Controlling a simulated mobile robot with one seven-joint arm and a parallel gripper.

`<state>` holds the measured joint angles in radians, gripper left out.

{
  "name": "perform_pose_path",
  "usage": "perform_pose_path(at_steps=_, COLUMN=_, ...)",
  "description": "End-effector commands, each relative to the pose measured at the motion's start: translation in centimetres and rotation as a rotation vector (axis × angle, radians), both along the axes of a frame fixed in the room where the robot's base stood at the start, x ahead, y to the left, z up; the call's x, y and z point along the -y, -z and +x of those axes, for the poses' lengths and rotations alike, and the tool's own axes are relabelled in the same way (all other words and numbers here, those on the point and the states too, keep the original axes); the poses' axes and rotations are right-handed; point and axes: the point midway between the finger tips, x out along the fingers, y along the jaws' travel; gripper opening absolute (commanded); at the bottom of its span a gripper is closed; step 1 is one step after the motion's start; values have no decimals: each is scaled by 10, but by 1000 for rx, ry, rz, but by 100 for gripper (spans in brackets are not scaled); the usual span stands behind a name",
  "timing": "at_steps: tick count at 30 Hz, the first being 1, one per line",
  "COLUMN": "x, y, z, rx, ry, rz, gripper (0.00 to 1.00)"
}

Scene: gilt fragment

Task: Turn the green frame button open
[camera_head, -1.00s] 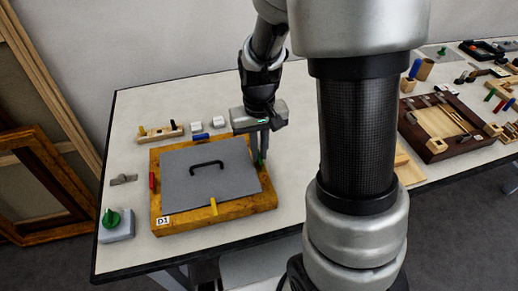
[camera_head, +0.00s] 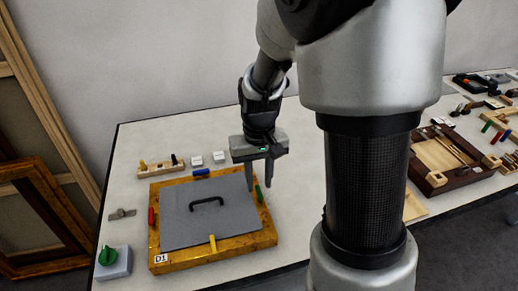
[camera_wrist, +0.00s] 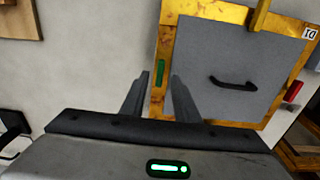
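The gilt frame (camera_head: 262,237) lies flat on the table, with a grey panel (camera_head: 180,232) and a black handle inside it. The green frame button (camera_head: 259,194) is on the frame's right side in the head view. In the wrist view the green button (camera_wrist: 160,74) lies lengthwise along the frame's border. My gripper (camera_head: 259,188) points down over it, open. In the wrist view my gripper (camera_wrist: 160,77) has one finger on each side of the button, with gaps visible. I cannot tell how far the fingertips are above it.
The yellow button (camera_head: 212,243) crosses from the frame onto the panel. The red (camera_head: 151,216) and blue (camera_head: 201,172) buttons lie along the frame. A grey box with a green knob (camera_head: 112,262) stands front left. A wooden rack (camera_head: 162,170) is behind.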

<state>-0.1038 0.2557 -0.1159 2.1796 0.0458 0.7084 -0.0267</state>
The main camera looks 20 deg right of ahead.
Motion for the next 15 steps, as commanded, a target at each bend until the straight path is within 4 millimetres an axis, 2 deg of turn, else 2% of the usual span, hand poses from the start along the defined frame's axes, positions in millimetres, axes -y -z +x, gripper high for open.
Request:
perform_pose_path(at_steps=1, x=0, y=-15, z=2, rx=7, ry=0, rz=0, gripper=28)
perform_pose_path(at_steps=9, x=0, y=-82, z=2, rx=7, ry=-1, rz=0, gripper=28)
perform_pose_path(at_steps=15, x=0, y=-123, z=1, rx=6, ry=0, rz=0, gripper=28)
